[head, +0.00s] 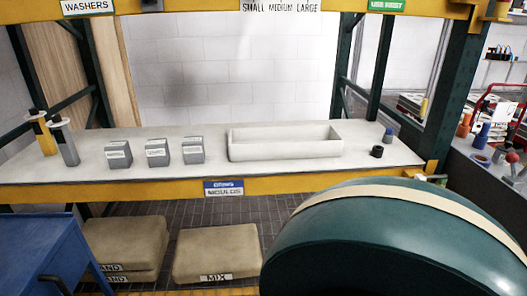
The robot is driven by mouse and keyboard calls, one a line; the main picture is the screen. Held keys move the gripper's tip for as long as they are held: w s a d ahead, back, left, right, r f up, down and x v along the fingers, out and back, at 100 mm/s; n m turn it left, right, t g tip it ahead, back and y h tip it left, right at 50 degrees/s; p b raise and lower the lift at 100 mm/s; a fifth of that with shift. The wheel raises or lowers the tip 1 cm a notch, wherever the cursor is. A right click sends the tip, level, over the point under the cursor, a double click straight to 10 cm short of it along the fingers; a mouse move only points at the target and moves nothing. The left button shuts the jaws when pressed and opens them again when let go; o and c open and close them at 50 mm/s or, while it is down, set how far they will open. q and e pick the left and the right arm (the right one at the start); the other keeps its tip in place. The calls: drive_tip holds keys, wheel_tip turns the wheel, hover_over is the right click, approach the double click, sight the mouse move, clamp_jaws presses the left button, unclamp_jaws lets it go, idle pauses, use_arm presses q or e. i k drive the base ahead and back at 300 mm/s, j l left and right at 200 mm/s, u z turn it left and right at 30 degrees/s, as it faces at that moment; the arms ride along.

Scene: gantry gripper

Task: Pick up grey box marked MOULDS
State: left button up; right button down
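Three small grey boxes stand in a row on the left half of the pale shelf (300,174): a left box (118,155), a middle box (157,153) and a right box (193,150). Each has a white label on its front, too small to read, so I cannot tell which one is marked MOULDS. A blue and white sign (223,188) on the shelf's yellow front edge reads MOULDS on its lower line. Neither of my grippers is in view.
A long pale tray (285,151) stands right of the boxes. Two upright tools (64,142) stand at the far left. Sacks (217,252) lie below, beside a blue cabinet (38,255). A large dark green rounded form (400,245) blocks the lower right.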

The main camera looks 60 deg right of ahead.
sight(193, 148)
drive_tip(key=z, duration=1.6)
